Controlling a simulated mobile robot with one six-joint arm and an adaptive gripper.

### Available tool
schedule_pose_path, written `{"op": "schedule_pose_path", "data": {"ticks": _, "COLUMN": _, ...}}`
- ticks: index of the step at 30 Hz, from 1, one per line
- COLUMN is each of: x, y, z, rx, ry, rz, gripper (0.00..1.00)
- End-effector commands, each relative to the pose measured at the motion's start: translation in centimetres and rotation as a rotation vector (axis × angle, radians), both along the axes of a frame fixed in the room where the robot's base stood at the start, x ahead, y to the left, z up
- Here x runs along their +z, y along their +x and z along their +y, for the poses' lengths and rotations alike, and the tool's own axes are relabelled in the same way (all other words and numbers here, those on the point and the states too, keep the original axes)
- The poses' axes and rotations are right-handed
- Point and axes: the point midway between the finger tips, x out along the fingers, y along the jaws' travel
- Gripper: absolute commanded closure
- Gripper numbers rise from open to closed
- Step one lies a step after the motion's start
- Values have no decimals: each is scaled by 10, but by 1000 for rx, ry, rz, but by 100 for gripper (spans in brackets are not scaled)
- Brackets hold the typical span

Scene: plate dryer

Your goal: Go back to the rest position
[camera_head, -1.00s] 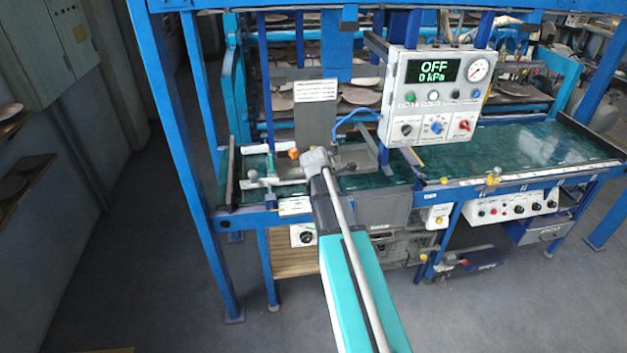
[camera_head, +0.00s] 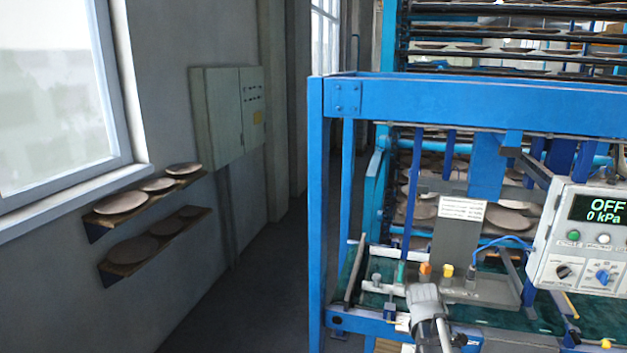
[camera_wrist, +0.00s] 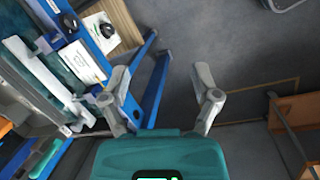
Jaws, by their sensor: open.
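My gripper (camera_wrist: 160,90) shows in the wrist view with its two grey fingers spread wide apart. Nothing is between them; the grey floor shows behind. The blue frame (camera_wrist: 158,80) of the plate dryer is beside and behind the left finger. In the head view, a grey joint of my arm rises at the bottom, in front of the dryer's blue frame (camera_head: 470,98). I cannot make out the fingers in that view.
A control box (camera_head: 583,240) reading OFF and 0 kPa hangs at right. Wall shelves (camera_head: 190,186) with plates and a grey cabinet (camera_head: 228,110) stand at left. The floor (camera_head: 245,300) between is clear. A wooden piece (camera_wrist: 297,112) lies right in the wrist view.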

Motion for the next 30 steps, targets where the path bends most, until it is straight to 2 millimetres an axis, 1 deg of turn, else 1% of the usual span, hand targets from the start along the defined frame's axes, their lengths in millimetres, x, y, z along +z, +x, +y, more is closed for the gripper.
{"op": "schedule_pose_path", "data": {"ticks": 1, "x": -1, "y": -7, "z": 11, "rx": -51, "ry": 17, "rz": -11, "gripper": 20}}
{"op": "schedule_pose_path", "data": {"ticks": 6, "x": -2, "y": -23, "z": 43, "rx": -253, "ry": 74, "rz": -45, "gripper": 20}}
{"op": "schedule_pose_path", "data": {"ticks": 15, "x": -4, "y": -54, "z": 97, "rx": -612, "ry": 165, "rz": -73, "gripper": 20}}
{"op": "schedule_pose_path", "data": {"ticks": 18, "x": -4, "y": -64, "z": 111, "rx": -719, "ry": 189, "rz": -74, "gripper": 20}}
{"op": "schedule_pose_path", "data": {"ticks": 21, "x": -5, "y": -71, "z": 122, "rx": -804, "ry": 204, "rz": -72, "gripper": 20}}
{"op": "schedule_pose_path", "data": {"ticks": 24, "x": -5, "y": -76, "z": 129, "rx": -863, "ry": 214, "rz": -69, "gripper": 20}}
{"op": "schedule_pose_path", "data": {"ticks": 30, "x": -5, "y": -79, "z": 133, "rx": -905, "ry": 220, "rz": -68, "gripper": 20}}
